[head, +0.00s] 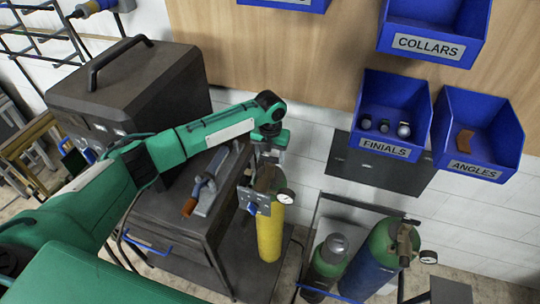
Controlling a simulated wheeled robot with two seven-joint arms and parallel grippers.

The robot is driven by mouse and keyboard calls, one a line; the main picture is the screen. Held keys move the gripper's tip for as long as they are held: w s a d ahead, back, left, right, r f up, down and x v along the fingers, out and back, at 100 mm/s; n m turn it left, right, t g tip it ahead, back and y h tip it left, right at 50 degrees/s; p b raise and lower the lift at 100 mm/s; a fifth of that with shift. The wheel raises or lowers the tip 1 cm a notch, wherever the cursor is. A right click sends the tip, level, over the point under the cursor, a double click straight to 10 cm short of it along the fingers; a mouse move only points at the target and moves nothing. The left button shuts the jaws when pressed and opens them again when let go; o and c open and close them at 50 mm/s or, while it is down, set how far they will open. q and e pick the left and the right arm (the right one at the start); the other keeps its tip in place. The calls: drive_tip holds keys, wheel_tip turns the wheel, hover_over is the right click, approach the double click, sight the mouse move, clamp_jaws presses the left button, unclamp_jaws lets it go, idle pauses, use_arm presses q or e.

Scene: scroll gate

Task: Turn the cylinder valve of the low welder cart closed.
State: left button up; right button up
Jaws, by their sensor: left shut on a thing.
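The welder cart (165,215) is dark, with a black welder box (140,95) on top. A yellow gas cylinder (269,232) stands upright at its right end. The cylinder has a valve and regulator at its top, with a round white gauge (285,197) and a blue knob (252,208). My left arm reaches in from the left. Its gripper (269,160) points down over the cylinder's top and is shut on the cylinder valve. The fingers and wrist hide most of the valve, so its turn position cannot be seen. My right gripper is not in view.
A second cart with green and blue cylinders (372,262) stands to the right. Blue bins (397,105) hang on the wall above. White wall shows behind the yellow cylinder.

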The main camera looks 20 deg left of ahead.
sight(270, 156)
use_arm(q)
drive_tip(key=shift+r+m, duration=0.15)
drive_tip(key=shift+m, duration=0.15)
drive_tip(key=shift+w, duration=0.1)
drive_tip(key=o, duration=1)
drive_tip(key=shift+r, duration=0.25)
wheel_tip(270, 156, up, 13)
drive_tip(key=b, duration=0.4)
